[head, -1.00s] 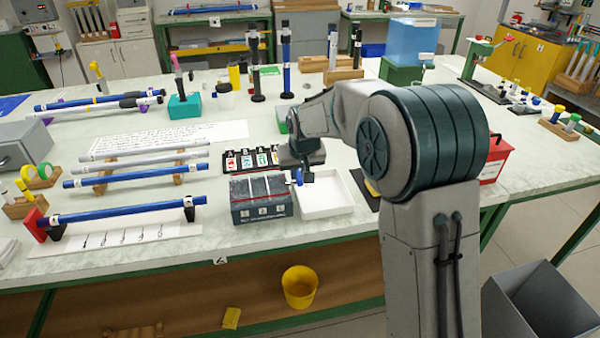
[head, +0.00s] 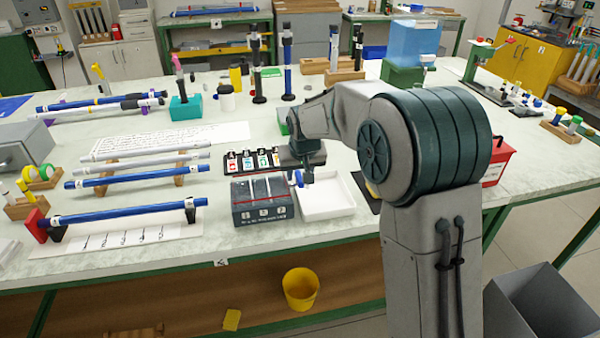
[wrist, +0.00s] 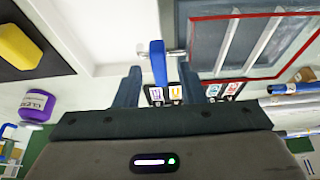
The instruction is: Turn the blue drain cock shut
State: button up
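The blue drain cock (wrist: 157,62) shows in the wrist view as a flat blue lever on a short metal stem, at the side of a dark tank with a red rim (wrist: 200,50). My gripper (wrist: 160,76) is open, with one finger on each side of the lever and a visible gap to both. In the head view the lever (head: 299,178) is a small blue spot at the right end of the dark tank (head: 262,213). My gripper (head: 307,176) is there too, its fingers small and partly merged with the lever.
A white tray (head: 327,212) lies right beside the tank, under my gripper. A dark rack with coloured labels (head: 236,171) stands behind the tank. Blue rods on supports (head: 125,211) lie to the left. A red box (head: 494,163) stands right of my arm.

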jog(key=v, duration=1.3)
jog(key=shift+s+r, duration=0.15)
jog(key=shift+r, duration=0.05)
jog(key=shift+d, duration=0.1)
jog(key=s+d+f+m+p, duration=0.1)
jog(key=s+d, duration=0.5)
jog(key=s, duration=0.3)
jog(key=s+d+f+m+g+p, duration=0.1)
jog(key=s+d+p, duration=0.1)
jog(key=s+d, duration=0.4)
jog(key=s+d+f+m+h+p, duration=0.1)
jog(key=s+d, duration=0.5)
jog(key=s, duration=0.6)
jog(key=shift+p, duration=0.6)
jog(key=shift+s, duration=0.1)
